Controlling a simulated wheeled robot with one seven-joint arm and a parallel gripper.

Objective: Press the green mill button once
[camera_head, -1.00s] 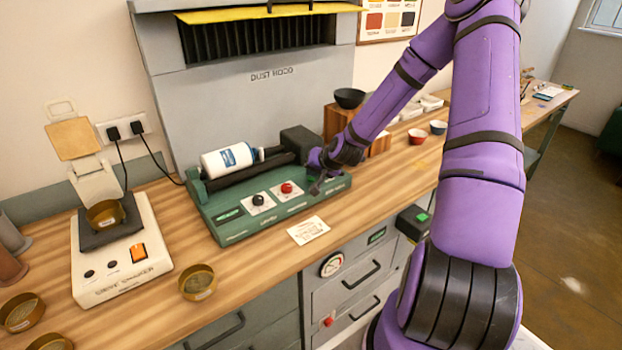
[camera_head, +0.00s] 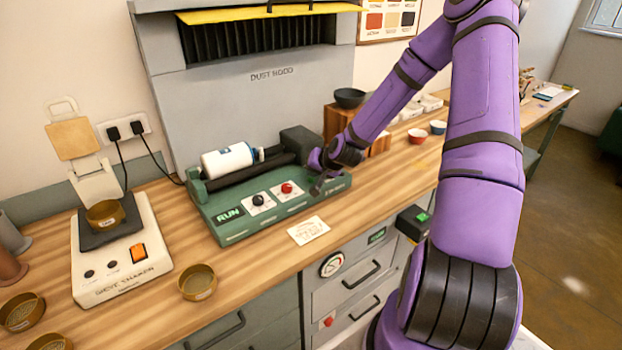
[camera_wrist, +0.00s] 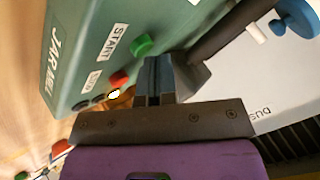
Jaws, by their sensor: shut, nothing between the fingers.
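The jar mill (camera_head: 245,228) is a green machine on the wooden bench, with a white jar (camera_head: 226,162) lying on its rollers. Its display (camera_head: 229,215) is lit and reads RUN. The green button (camera_wrist: 142,45) shows beside the START label in the wrist view; my gripper hides it in the head view. My gripper (camera_head: 318,186) is shut and empty over the right part of the mill's panel. In the wrist view my fingertips (camera_wrist: 158,62) are right beside the green button; I cannot tell whether they touch it.
A red knob (camera_head: 287,188) and a black knob (camera_head: 258,200) sit left of my gripper. A sieve shaker (camera_head: 125,265) stands at the left, with brass sieves (camera_head: 198,282) near it. The dust hood (camera_head: 260,110) rises behind the mill. A paper card (camera_head: 308,230) lies in front.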

